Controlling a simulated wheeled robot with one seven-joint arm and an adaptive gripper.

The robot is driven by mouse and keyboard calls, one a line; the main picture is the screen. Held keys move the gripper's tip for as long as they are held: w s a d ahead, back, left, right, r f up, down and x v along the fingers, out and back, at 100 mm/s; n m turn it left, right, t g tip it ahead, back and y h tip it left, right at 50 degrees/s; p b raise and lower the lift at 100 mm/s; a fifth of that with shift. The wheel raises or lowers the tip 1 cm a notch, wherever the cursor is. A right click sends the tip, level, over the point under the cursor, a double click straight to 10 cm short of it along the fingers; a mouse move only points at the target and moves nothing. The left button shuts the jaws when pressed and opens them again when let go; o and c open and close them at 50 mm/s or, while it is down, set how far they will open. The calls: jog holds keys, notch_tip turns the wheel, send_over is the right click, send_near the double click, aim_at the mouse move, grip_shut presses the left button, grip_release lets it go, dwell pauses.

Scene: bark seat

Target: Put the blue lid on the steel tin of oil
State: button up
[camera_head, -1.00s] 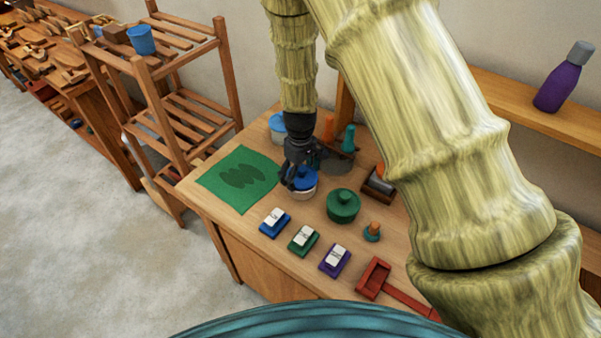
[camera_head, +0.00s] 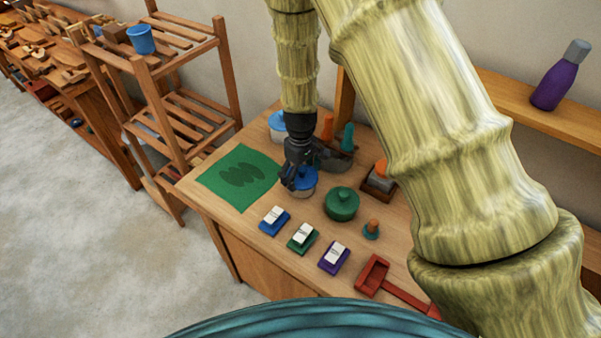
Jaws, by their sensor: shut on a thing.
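My gripper (camera_head: 290,181) points down over the middle of the table and is shut on the blue lid (camera_head: 308,178). Its dark fingers cover the lid's left side. Directly under the lid is a pale grey round tin (camera_head: 304,193), which looks like the steel tin; only a narrow part of its side shows. The lid appears level and at the tin's top, but I cannot tell whether it is fully seated. The oil inside is hidden.
A green mat (camera_head: 232,181) lies at the left. Blue, green and purple blocks (camera_head: 303,236) line the front. A grey dish (camera_head: 335,160) and a blue-topped container (camera_head: 277,121) are behind.

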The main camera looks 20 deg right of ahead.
jog(key=shift+f, duration=0.15)
jog(key=o, duration=0.7)
dwell(0.3)
jog(key=shift+r+p, duration=2.3)
jog(key=shift+r, duration=1.25)
jog(key=shift+a, duration=0.1)
